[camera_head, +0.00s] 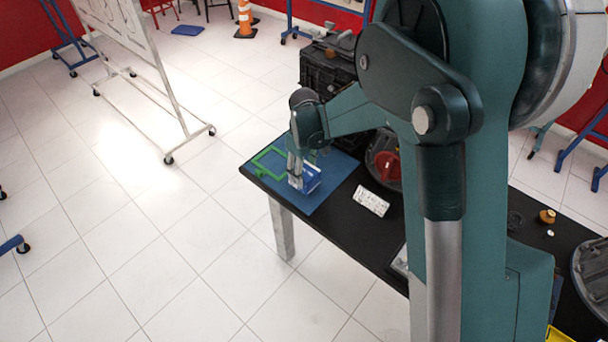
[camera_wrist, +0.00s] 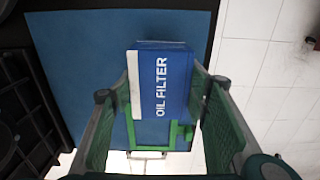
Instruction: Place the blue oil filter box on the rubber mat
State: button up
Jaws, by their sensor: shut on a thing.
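The blue oil filter box (camera_head: 311,178) with a white end is between the fingers of my gripper (camera_head: 297,170). In the wrist view the box (camera_wrist: 170,80) shows its "OIL FILTER" lettering, and the fingers of my gripper (camera_wrist: 165,105) close on its two sides. The blue rubber mat (camera_head: 335,173) lies on the left end of the black table. The box is over the mat; whether it touches the mat cannot be told. The mat also fills the background behind the box in the wrist view (camera_wrist: 75,50).
A green frame (camera_head: 268,158) lies on the mat's left part, close to my gripper. A white card-like item (camera_head: 371,201) and a round part with a red piece (camera_head: 386,165) are right of the mat on the black table (camera_head: 345,238). A black crate (camera_head: 325,68) stands behind.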

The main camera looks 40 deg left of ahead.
jog(key=shift+f, duration=0.75)
jog(key=shift+f, duration=0.15)
jog(key=o, duration=1)
jog(key=shift+o, duration=0.2)
notch_tip(320, 180, up, 12)
jog(key=shift+r+p, duration=0.15)
jog(key=shift+p, duration=0.35)
